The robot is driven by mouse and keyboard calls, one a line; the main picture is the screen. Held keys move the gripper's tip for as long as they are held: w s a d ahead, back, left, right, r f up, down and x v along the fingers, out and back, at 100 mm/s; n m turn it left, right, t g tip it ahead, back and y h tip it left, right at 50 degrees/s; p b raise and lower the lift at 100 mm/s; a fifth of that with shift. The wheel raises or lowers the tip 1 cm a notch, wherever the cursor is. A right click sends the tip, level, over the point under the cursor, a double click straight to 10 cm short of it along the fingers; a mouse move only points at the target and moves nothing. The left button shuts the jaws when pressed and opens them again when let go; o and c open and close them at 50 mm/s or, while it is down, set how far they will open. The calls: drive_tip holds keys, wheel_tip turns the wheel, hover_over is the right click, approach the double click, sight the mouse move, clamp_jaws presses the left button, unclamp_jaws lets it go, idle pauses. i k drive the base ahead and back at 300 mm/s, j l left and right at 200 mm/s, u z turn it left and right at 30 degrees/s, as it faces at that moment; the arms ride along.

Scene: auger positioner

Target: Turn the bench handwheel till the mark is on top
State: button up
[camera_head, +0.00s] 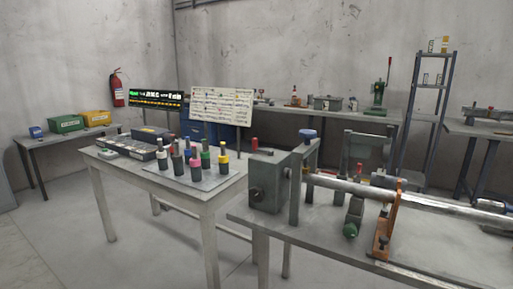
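The work bench (330,232) stands at the right front and carries a long machine with a grey housing block (276,181) and a steel shaft (355,187). I cannot clearly pick out the handwheel. A small blue round knob (307,134) shows behind the housing, and a dark round boss (257,193) sits on the housing's left face; I cannot tell whether either is the handwheel. No mark on a wheel can be made out. My gripper and arm are not in view.
An orange bracket (386,220) and a green knob (350,230) are along the shaft. A pale table (207,202) with several coloured-cap bottles stands left of the bench. A shelf rack (427,100) stands behind. Open floor (60,240) lies at the left front.

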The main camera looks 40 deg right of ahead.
sight(256, 195)
drive_tip(key=i+l, duration=0.2)
drive_tip(key=i, duration=0.2)
drive_tip(key=i+l+u, duration=0.1)
drive_tip(key=i, duration=0.3)
drive_tip(key=i+l, duration=0.3)
drive_tip(key=i+u, duration=0.05)
drive_tip(key=i, duration=0.05)
